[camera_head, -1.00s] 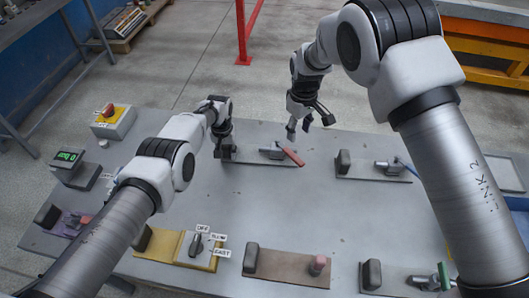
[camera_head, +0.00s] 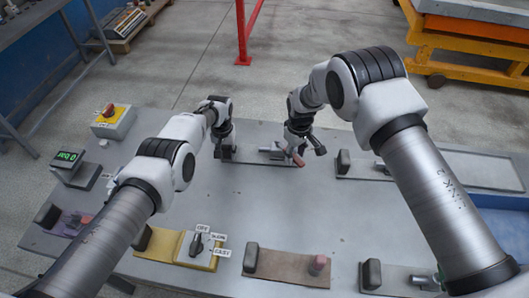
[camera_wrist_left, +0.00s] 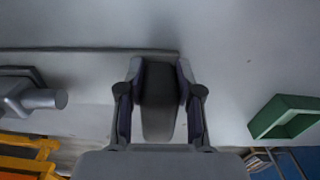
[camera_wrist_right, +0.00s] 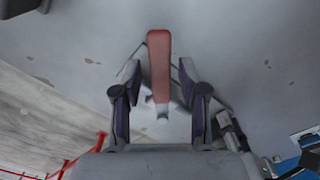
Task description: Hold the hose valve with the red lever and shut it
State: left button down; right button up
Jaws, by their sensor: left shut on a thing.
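The hose valve (camera_head: 272,150) is a silver fitting on a grey plate at the far middle of the panel. Its red lever (camera_head: 299,160) slants to the lower right, partly hidden by my right gripper. My left gripper (camera_head: 226,153) is shut on the dark grip block (camera_wrist_left: 158,105) at the left end of that plate. My right gripper (camera_wrist_right: 160,75) is at the red lever. In the right wrist view its fingers are apart on either side of the lever (camera_wrist_right: 159,60), with a gap on each side.
A second plate with a dark block (camera_head: 343,162) lies to the right, partly behind my right arm. A dial box (camera_head: 197,246), a brown plate (camera_head: 290,267), a green-lit display (camera_head: 67,157) and a yellow button box (camera_head: 114,121) stand around. The panel's middle is clear.

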grip_shut()
jog(key=shift+a, duration=0.1)
jog(key=shift+s+a+m, duration=0.25)
jog(key=shift+a+m, duration=0.7)
jog(key=shift+m, duration=0.45)
jog(key=shift+s+a+m, duration=0.25)
jog(key=shift+a+m, duration=0.75)
jog(key=shift+m, duration=0.4)
jog(key=shift+s+a+m, duration=0.25)
jog(key=shift+a+m, duration=0.7)
jog(key=shift+m, duration=0.45)
jog(key=shift+o, duration=2)
grip_release()
